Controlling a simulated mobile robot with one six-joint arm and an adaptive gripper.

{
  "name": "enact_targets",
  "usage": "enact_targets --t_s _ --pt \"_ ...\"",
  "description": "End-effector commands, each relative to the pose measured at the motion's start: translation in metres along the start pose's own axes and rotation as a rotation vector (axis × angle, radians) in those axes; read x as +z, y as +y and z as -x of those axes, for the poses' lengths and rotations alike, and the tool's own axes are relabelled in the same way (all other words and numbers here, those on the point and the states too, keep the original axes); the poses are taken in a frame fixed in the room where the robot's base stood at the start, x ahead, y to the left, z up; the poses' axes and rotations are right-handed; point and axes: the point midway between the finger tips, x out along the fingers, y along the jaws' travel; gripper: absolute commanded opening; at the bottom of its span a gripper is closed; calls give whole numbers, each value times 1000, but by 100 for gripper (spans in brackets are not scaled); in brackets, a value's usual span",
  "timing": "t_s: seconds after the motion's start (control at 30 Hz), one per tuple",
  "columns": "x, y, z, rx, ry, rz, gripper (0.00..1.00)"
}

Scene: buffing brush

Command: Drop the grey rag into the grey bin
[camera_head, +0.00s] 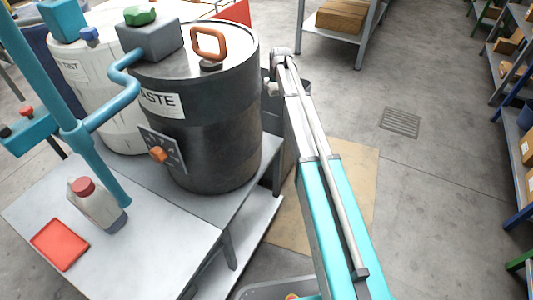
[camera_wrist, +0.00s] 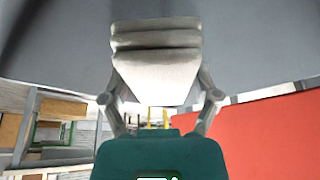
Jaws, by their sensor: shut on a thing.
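In the wrist view my gripper (camera_wrist: 157,78) is shut on a folded pale grey rag (camera_wrist: 156,45), its fingers on either side of it. In the head view my arm reaches up past the right side of the black drum; the gripper and rag are not clearly visible there.
A black drum labelled "ASTE" (camera_head: 225,130) with an orange handle stands on a grey table (camera_head: 160,245), beside a white drum (camera_head: 110,115). A bottle (camera_head: 98,205) and red tray (camera_head: 60,244) sit in front. Shelving (camera_head: 515,150) lines the right; the floor between is open.

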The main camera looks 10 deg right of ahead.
Motion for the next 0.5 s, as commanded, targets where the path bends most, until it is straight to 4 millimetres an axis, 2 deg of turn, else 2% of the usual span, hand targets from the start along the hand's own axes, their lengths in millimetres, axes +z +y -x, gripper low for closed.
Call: enact_targets --t_s 0.1,0.13,0.23,0.5 --pt "0 0 0 0 0 0 41" --pt "0 0 0 0 0 0 81" --pt "0 0 0 0 0 0 99" --pt "0 1 0 0 0 -1 100"
